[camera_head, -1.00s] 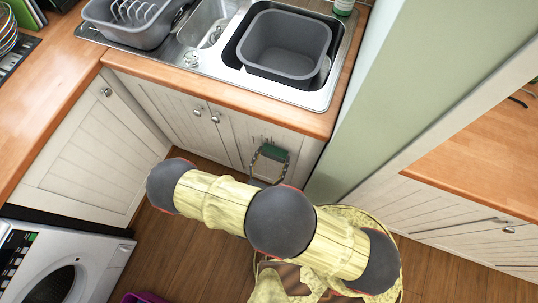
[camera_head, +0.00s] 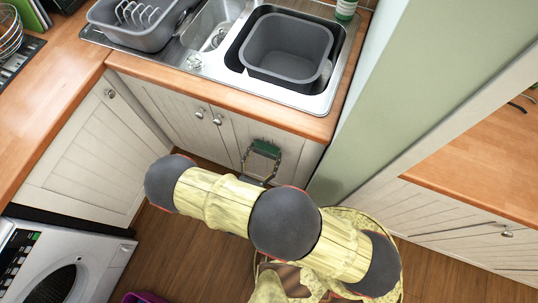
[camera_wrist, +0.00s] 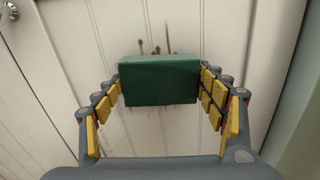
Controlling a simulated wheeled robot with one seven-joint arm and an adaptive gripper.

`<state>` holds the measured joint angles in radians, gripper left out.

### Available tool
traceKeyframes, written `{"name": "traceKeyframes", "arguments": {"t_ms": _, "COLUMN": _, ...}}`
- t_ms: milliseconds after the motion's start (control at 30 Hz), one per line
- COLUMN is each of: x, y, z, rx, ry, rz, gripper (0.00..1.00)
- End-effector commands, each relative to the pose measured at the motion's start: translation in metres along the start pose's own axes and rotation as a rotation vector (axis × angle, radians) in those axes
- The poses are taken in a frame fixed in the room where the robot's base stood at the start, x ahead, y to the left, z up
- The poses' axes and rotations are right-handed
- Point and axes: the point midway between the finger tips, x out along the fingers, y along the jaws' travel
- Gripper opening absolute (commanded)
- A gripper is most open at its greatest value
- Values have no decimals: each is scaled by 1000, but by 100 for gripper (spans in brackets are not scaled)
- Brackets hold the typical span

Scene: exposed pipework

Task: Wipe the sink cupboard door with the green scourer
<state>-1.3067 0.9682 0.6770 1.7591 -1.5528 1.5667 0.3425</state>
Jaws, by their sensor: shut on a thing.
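The green scourer (camera_wrist: 160,82) is held between the two fingers of my gripper (camera_wrist: 160,85), shut on its left and right ends. In the head view the scourer (camera_head: 266,148) and my gripper (camera_head: 262,160) are at the right sink cupboard door (camera_head: 285,165). In the wrist view the cream planked door (camera_wrist: 85,50) fills the background, with brown drip marks (camera_wrist: 155,47) just above the scourer. I cannot tell whether the scourer touches the door.
The wooden worktop (camera_head: 225,108) with the sink (camera_head: 315,104) overhangs the door. Door knobs (camera_head: 217,121) are to the left. A pale green wall end (camera_head: 375,110) stands close on the right. A washing machine (camera_head: 95,262) is at the lower left.

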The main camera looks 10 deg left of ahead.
Motion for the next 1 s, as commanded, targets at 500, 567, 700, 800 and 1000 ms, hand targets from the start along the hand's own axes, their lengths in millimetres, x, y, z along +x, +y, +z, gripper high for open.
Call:
{"name": "traceKeyframes", "arguments": {"t_ms": 500, "x": 3, "y": 32, "z": -3, "rx": 1, "ry": 0, "rz": 0, "gripper": 55}}
{"name": "traceKeyframes", "arguments": {"t_ms": 567, "x": 3, "y": 35, "z": -3, "rx": 1, "ry": 0, "rz": 0, "gripper": 55}}
{"name": "traceKeyframes", "arguments": {"t_ms": 700, "x": 3, "y": 38, "z": -3, "rx": 2, "ry": 0, "rz": 1, "gripper": 55}}
{"name": "traceKeyframes", "arguments": {"t_ms": 800, "x": 3, "y": 44, "z": -4, "rx": 2, "ry": 0, "rz": 1, "gripper": 55}}
{"name": "traceKeyframes", "arguments": {"t_ms": 1000, "x": 2, "y": 59, "z": -5, "rx": 3, "ry": 0, "rz": 1, "gripper": 55}}
